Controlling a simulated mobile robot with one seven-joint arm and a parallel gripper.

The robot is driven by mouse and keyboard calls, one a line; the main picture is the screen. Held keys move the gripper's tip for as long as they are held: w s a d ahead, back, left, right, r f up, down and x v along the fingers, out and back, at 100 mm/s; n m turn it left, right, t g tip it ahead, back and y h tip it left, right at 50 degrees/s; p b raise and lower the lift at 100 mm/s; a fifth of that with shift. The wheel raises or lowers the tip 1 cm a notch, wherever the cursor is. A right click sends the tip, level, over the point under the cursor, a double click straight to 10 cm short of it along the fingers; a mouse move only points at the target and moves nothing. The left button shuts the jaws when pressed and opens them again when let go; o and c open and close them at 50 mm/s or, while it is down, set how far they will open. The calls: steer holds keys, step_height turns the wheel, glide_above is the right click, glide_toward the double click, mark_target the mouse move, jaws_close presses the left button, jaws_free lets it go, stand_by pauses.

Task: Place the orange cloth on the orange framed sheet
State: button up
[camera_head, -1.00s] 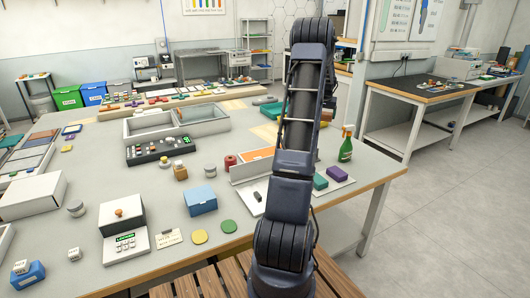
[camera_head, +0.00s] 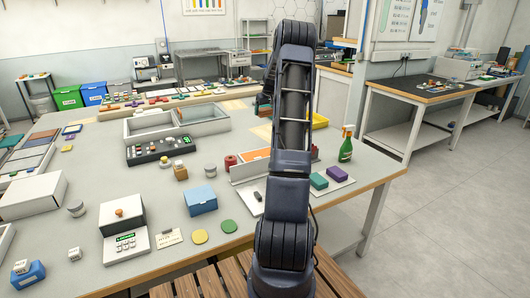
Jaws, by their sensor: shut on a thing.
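My gripper (camera_head: 263,104) shows only as a small dark shape left of my raised arm, low over the back right of the large table. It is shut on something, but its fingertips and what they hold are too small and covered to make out. No orange cloth shows clearly. A flat orange patch (camera_head: 257,153) lies by the white low-walled holder left of my arm; I cannot tell whether it is cloth or sheet. A pale tan sheet (camera_head: 262,131) lies flat behind it, partly hidden by my arm. Another pale sheet (camera_head: 233,104) lies further back. I cannot make out an orange frame.
A yellow tray (camera_head: 320,121) stands right of my arm. A green spray bottle (camera_head: 346,150) stands upright near the right edge. Green (camera_head: 318,181) and purple (camera_head: 335,173) blocks sit on a white board. A grey divided bin (camera_head: 165,127) and a blue box (camera_head: 200,201) stand left.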

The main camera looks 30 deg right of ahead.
mark_target(264, 152)
step_height(264, 152, down, 24)
steer(key=shift+d+r, duration=0.1)
steer(key=shift+d, duration=0.05)
stand_by(0.7)
